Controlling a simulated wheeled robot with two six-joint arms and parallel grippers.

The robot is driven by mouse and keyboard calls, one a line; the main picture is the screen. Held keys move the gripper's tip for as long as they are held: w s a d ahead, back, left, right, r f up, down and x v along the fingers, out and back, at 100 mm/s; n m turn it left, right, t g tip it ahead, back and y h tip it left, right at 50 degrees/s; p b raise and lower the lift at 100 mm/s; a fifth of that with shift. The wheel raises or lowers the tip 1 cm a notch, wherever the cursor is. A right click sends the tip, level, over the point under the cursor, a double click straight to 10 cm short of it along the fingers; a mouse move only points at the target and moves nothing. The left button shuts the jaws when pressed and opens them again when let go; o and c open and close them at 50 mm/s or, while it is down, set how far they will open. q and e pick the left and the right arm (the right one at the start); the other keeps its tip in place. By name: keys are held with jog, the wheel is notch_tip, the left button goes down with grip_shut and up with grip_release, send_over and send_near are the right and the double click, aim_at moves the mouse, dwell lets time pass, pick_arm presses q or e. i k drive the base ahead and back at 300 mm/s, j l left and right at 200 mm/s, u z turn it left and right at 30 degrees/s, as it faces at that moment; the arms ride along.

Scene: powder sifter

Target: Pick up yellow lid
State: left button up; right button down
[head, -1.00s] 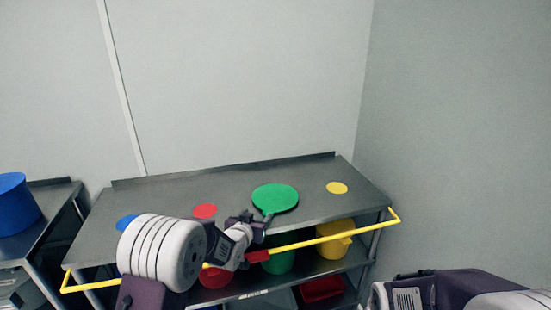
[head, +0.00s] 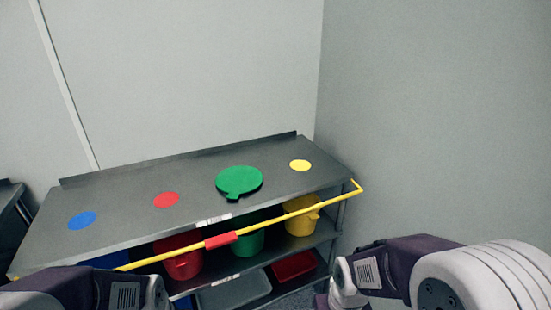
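A flat yellow disc (head: 300,165) lies near the right end of the grey table top; I cannot tell whether it is a lid or a surface mark. A yellow bucket (head: 301,220) stands on the shelf below, partly behind a yellow bar. A green lid (head: 239,181) with a tab toward me lies on the table, left of the yellow disc. My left arm shows at the lower left and my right arm at the lower right. Both grippers are outside the picture, and neither arm touches anything on the table.
A yellow bar (head: 265,222) with a red grip runs along the table's front. Flat red (head: 166,200) and blue (head: 82,220) discs lie farther left. Red (head: 183,263) and green (head: 250,243) buckets stand on the shelf. A wall rises close on the right.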

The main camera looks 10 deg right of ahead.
aim_at(292, 205)
jog(key=i+z, duration=0.25)
jog(key=i, duration=0.2)
jog(key=i+j+z, duration=0.25)
jog(key=i, duration=0.2)
jog(key=l, duration=0.1)
